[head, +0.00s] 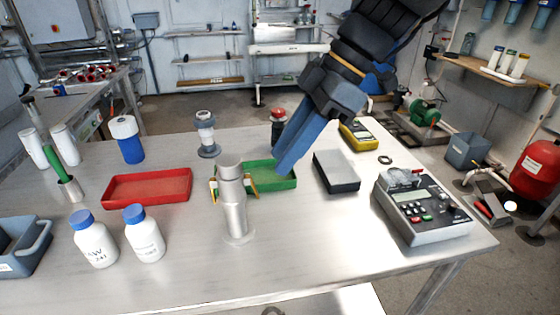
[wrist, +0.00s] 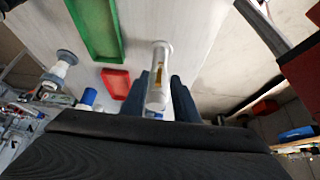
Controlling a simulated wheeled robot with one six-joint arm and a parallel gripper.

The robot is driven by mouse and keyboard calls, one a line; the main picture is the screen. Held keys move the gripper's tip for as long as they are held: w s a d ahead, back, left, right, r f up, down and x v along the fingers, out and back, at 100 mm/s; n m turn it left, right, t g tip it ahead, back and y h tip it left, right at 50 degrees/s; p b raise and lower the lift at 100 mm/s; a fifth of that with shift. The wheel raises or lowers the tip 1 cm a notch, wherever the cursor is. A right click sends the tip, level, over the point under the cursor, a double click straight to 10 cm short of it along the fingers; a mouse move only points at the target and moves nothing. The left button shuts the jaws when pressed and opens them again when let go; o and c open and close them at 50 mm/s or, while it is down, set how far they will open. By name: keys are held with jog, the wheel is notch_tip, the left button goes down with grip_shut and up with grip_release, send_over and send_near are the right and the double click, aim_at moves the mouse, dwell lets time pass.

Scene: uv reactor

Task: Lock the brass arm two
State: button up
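A grey metal cylinder (head: 235,210) stands upright on a round foot on the table, in the middle of the head view. A brass arm (head: 252,186) hangs at its right side and another brass arm (head: 214,184) at its left side. In the wrist view the cylinder (wrist: 157,92) shows between my fingers, with one brass arm (wrist: 159,74) along its near face. My gripper (head: 286,162) is open and empty, up and to the right of the cylinder in the head view. It also shows in the wrist view (wrist: 158,88). I cannot tell which arm is number two.
A green tray (head: 283,183) lies behind the cylinder and a red tray (head: 148,187) to its left. Two white bottles (head: 145,236) with blue caps stand front left. A grey-black box (head: 336,172) and a keypad device (head: 425,210) stand right. Table front is clear.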

jog(key=c, duration=0.5)
jog(key=shift+w+d+f+m+p, duration=0.1)
jog(key=shift+d+m+p, duration=0.1)
jog(key=shift+m+p, duration=0.2)
grip_shut()
jog(key=w+d+f+m+g+y+p, duration=0.1)
jog(key=d+f+m+y+p, duration=0.1)
jog(key=d+m+y+p, duration=0.55)
jog(key=w+d+f+m+g+y+p, duration=0.1)
jog(key=d+f+m+y+p, duration=0.25)
jog(key=m, duration=0.65)
jog(key=h+p, duration=0.2)
jog(key=p, duration=0.5)
send_near(258, 194)
jog(key=x, duration=0.5)
jog(key=shift+a+f, duration=0.1)
jog(key=shift+a, duration=0.05)
jog(key=shift+a+f, duration=0.25)
jog(key=shift+a, duration=0.3)
